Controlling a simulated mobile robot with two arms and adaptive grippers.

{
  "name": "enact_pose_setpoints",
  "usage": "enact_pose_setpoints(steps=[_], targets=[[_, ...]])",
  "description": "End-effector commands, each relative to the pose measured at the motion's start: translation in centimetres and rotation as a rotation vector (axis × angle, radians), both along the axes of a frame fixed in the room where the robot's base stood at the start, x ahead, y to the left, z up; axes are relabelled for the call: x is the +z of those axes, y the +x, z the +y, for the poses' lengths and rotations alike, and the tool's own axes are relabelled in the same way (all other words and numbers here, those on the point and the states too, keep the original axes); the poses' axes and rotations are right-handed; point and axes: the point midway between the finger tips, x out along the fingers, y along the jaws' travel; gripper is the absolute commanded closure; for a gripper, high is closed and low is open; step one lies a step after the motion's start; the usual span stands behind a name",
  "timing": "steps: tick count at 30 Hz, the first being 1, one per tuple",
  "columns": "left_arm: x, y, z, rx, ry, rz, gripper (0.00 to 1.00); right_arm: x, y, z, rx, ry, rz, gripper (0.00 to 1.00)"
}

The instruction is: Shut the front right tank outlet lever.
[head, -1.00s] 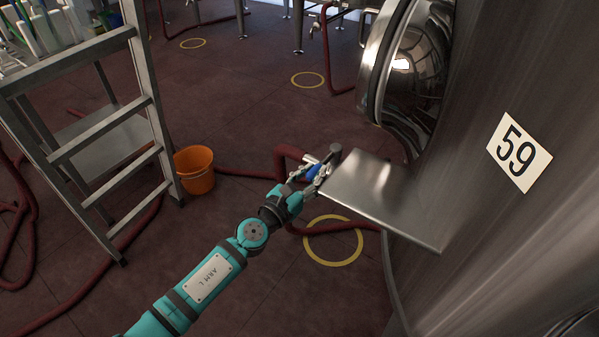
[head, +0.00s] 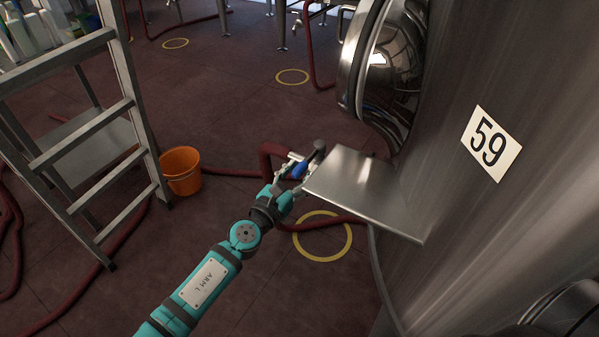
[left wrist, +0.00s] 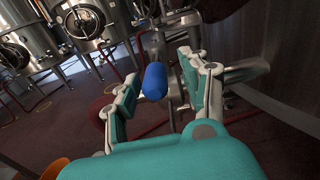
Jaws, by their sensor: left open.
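The outlet lever has a blue grip (head: 301,169) and sits beside the metal shelf plate on the tank marked 59. The blue grip also shows in the left wrist view (left wrist: 155,81), pointing towards the camera. My left gripper (head: 291,170) is open at the lever. In the left wrist view, its two fingers (left wrist: 160,92) stand apart with the blue grip between them. I see a gap on the right side of the grip; I cannot tell whether a finger touches it. The lever's pivot is partly hidden behind the grip and fingers. My right gripper is not in view.
The steel tank (head: 440,150) with its round door fills the right. The shelf plate (head: 365,190) juts out close to my left gripper. A red hose (head: 268,158) runs below the lever. An orange bucket (head: 181,172) and a ladder (head: 135,105) stand to the left.

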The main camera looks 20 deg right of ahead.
Motion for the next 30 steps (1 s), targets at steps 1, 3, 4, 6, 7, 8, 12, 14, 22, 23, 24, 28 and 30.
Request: enact_pose_setpoints(steps=[1,3,4,6,7,8,12,14,22,23,24,28,30], targets=[[0.0,0.0,0.1,0.001,0.000,0.000,0.54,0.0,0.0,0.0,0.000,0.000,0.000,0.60],[0.1,0.1,0.1,0.001,0.000,-0.001,0.54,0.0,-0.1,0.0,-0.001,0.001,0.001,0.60],[0.1,0.0,0.1,0.001,0.000,-0.003,0.54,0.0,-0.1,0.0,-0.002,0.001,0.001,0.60],[0.3,0.0,0.3,0.001,-0.001,-0.007,0.54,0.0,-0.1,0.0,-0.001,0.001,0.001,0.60],[0.4,-0.1,0.3,0.000,0.000,-0.009,0.54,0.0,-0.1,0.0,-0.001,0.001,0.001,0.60],[0.5,-0.2,0.5,0.000,0.001,-0.012,0.54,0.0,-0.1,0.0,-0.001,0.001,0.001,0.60],[0.6,-0.9,1.3,-0.002,0.002,-0.018,0.54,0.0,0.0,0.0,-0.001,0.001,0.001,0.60],[0.4,-1.3,1.9,-0.002,0.003,-0.014,0.54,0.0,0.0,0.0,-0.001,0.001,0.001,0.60],[-0.1,-5.0,6.4,0.001,0.000,0.003,0.54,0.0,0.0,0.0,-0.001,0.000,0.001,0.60],[-0.1,-5.4,6.9,0.001,0.001,0.002,0.54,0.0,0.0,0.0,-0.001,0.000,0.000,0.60],[-0.1,-5.8,7.3,0.000,0.001,0.002,0.54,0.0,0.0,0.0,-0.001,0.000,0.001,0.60],[-0.1,-6.9,8.6,0.000,0.000,0.001,0.54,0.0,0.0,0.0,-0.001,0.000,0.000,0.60],[-0.1,-7.2,9.0,0.000,0.001,0.001,0.54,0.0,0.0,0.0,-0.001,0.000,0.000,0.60]])
